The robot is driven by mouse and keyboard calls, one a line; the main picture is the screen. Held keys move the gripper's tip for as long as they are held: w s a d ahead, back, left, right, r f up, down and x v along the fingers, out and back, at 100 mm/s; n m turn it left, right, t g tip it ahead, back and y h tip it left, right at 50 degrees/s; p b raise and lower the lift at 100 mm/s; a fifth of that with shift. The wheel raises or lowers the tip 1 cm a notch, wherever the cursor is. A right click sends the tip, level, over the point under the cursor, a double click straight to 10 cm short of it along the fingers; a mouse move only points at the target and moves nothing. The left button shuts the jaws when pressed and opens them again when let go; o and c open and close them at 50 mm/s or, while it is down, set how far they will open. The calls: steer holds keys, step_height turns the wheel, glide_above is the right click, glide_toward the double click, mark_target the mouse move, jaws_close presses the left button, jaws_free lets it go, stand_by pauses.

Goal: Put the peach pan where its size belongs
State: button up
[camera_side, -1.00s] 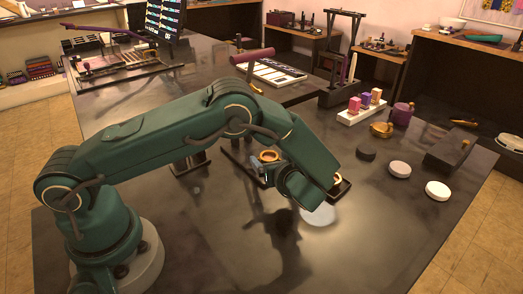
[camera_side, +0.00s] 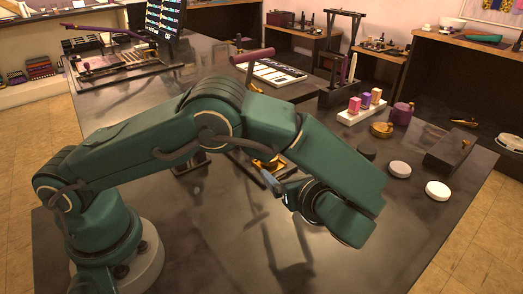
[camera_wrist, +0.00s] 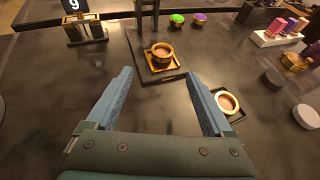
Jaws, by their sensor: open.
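My gripper (camera_wrist: 160,76) is open and empty, its two blue fingers spread above the dark table. It also shows in the side view (camera_side: 272,184), partly hidden by my arm. A round pan with a pale rim and peach-brown inside (camera_wrist: 228,101) sits on a small black square base, just right of my right finger in the wrist view. A gold round pan with a brownish inside (camera_wrist: 162,51) stands on a gold square plate, beyond and between the fingertips. I cannot tell for certain which is the peach pan. My arm hides the pale-rimmed one in the side view.
White (camera_side: 399,169) and dark (camera_side: 366,152) round discs lie to the right. A white rack of coloured blocks (camera_side: 366,109) stands behind them. Green (camera_wrist: 177,20) and purple (camera_wrist: 200,17) round items lie at the back. A small stand marked 9 (camera_wrist: 84,28) is at back left.

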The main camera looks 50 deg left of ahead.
steer(key=s+a+r+n+h, duration=0.1)
steer(key=s+r+n+h, duration=0.3)
steer(key=n, duration=0.7)
steer(key=s+a+r+n+h, duration=0.1)
steer(key=s+r+n+h, duration=0.4)
steer(key=s+n+h, duration=0.3)
steer(key=s+n, duration=0.3)
steer(key=s, duration=0.1)
steer(key=shift+a+r+t, duration=0.25)
steer(key=shift+a+t, duration=0.05)
steer(key=shift+a, duration=0.05)
steer(key=shift+s, duration=0.1)
